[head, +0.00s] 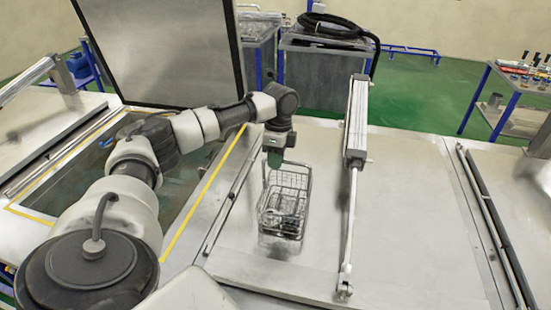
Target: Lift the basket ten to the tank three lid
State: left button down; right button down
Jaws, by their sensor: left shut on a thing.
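A wire basket (285,208) sits on or just above a closed flat metal lid (400,235), right of the open tank; I cannot tell if it touches the lid. Dark contents show inside it. My left arm reaches across from the left, and my left gripper (275,172) is shut on the basket's far upper end. The fingertips are partly hidden behind the wire. My right gripper is not in view.
An open tank (195,195) with a raised lid (165,50) lies to the left. A pneumatic cylinder (357,115) with its rod stands just right of the basket. The lid right of the cylinder is clear. A side table (520,75) holds small items.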

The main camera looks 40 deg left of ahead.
pick_arm(q)
jog(key=shift+f, duration=0.5)
jog(key=c, duration=1.1)
grip_release()
jog(key=shift+w+a+r, duration=0.1)
jog(key=shift+w+r, duration=0.2)
jog(key=shift+r, duration=3.5)
jog(key=shift+w+a+r, duration=0.15)
jog(key=shift+w+r, duration=0.15)
jog(key=shift+r, duration=3.45)
jog(key=shift+w+a+r, duration=0.1)
jog(key=shift+w+r, duration=0.2)
jog(key=shift+r, duration=3.5)
